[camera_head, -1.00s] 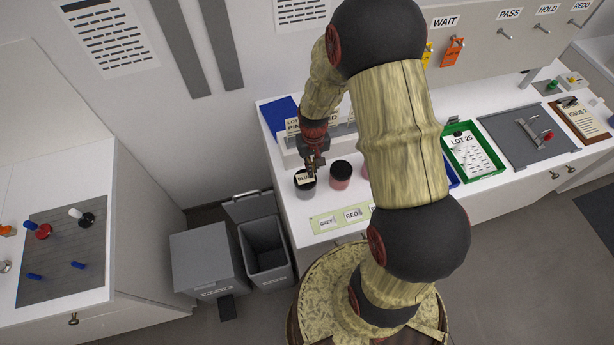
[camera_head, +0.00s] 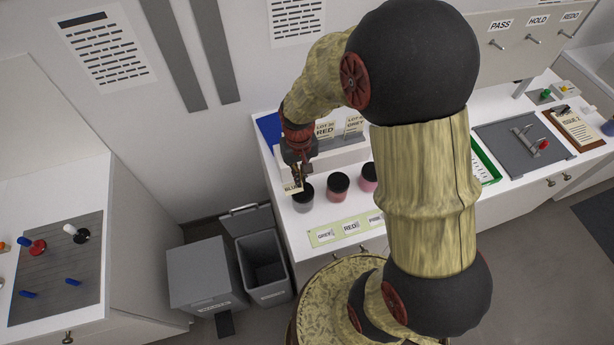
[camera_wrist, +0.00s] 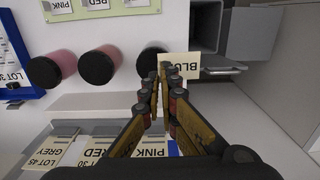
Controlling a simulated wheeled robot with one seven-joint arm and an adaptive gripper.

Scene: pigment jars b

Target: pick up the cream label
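The cream label (camera_head: 292,188) is a small card with dark print reading "BLU…", the rest being covered. In the wrist view the label (camera_wrist: 181,66) sits between my fingertips, in front of a black lid (camera_wrist: 150,60). My gripper (camera_head: 297,178) is shut on the label and holds it beside and above the grey jar (camera_head: 303,200) at the counter's left end. It also shows in the wrist view (camera_wrist: 166,76), its fingers close together. The red jar (camera_head: 338,189) and the pink jar (camera_head: 367,178) stand to the right, with black lids.
A green strip (camera_head: 345,228) with small name labels lies in front of the jars. Lot cards (camera_head: 325,131) stand behind them. Grey bins (camera_head: 262,262) stand on the floor left of the counter. My arm hides the counter's middle.

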